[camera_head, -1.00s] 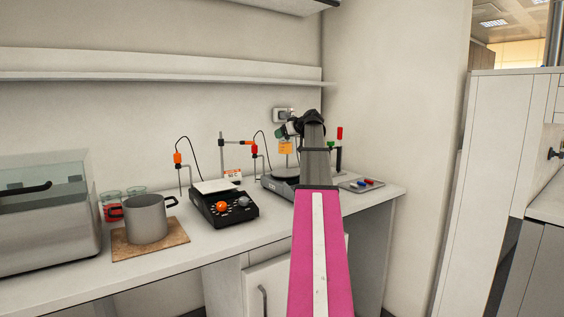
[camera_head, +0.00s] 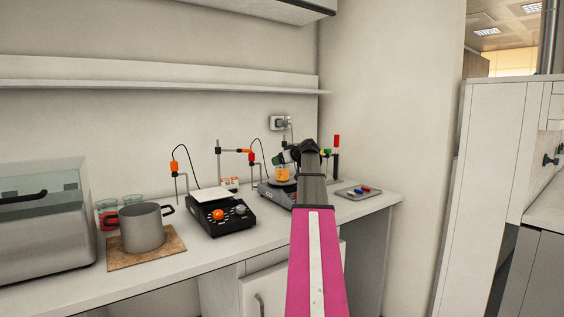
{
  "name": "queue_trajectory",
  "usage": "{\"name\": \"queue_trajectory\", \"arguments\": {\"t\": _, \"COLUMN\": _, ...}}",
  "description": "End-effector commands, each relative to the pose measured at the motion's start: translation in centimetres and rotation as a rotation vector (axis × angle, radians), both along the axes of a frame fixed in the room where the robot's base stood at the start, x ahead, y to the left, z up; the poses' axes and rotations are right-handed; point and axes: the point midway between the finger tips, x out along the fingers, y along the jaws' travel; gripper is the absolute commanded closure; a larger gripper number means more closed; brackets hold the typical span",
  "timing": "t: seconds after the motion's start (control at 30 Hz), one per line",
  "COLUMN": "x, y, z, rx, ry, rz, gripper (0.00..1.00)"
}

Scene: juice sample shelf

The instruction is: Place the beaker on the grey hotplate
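The beaker (camera_head: 283,174) holds orange liquid and looks upright. Its base meets or hovers just over the round plate of the hotplate (camera_head: 266,192) at the back right of the counter; I cannot tell which. My gripper (camera_head: 281,159) is at the beaker's upper part and looks shut on it, though the fingers are small and partly hidden by my wrist. My arm covers the right part of this hotplate. A second hotplate, black with a white square top (camera_head: 212,195) and an orange knob, stands to its left with its top empty.
A grey metal pot (camera_head: 142,230) stands on a brown board (camera_head: 120,260) at the left, by a steel bath (camera_head: 40,240) and glass beakers. Stands with orange-clamped probes (camera_head: 174,166) rise behind the hotplates. A grey tray (camera_head: 357,194) lies right. A wall shelf (camera_head: 160,85) runs above.

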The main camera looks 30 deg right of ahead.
Motion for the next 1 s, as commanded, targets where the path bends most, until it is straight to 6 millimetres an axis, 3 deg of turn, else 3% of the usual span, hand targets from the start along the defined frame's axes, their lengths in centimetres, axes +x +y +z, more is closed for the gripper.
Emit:
{"name": "queue_trajectory", "arguments": {"t": 0.07, "x": 0.0, "y": 0.0, "z": -0.2, "rx": 0.0, "ry": 0.0, "rz": 0.0, "gripper": 0.6}}
{"name": "queue_trajectory", "arguments": {"t": 0.1, "x": 0.0, "y": 0.0, "z": -0.2, "rx": 0.0, "ry": 0.0, "rz": 0.0, "gripper": 0.19}}
{"name": "queue_trajectory", "arguments": {"t": 0.17, "x": 0.0, "y": 0.0, "z": -0.2, "rx": 0.0, "ry": 0.0, "rz": 0.0, "gripper": 0.03}}
{"name": "queue_trajectory", "arguments": {"t": 0.57, "x": -0.5, "y": -0.1, "z": 0.3, "rx": 0.0, "ry": 0.0, "rz": -0.001, "gripper": 0.03}}
{"name": "queue_trajectory", "arguments": {"t": 1.0, "x": -7.6, "y": -2.4, "z": 3.3, "rx": -0.001, "ry": 0.0, "rz": -0.002, "gripper": 0.03}}
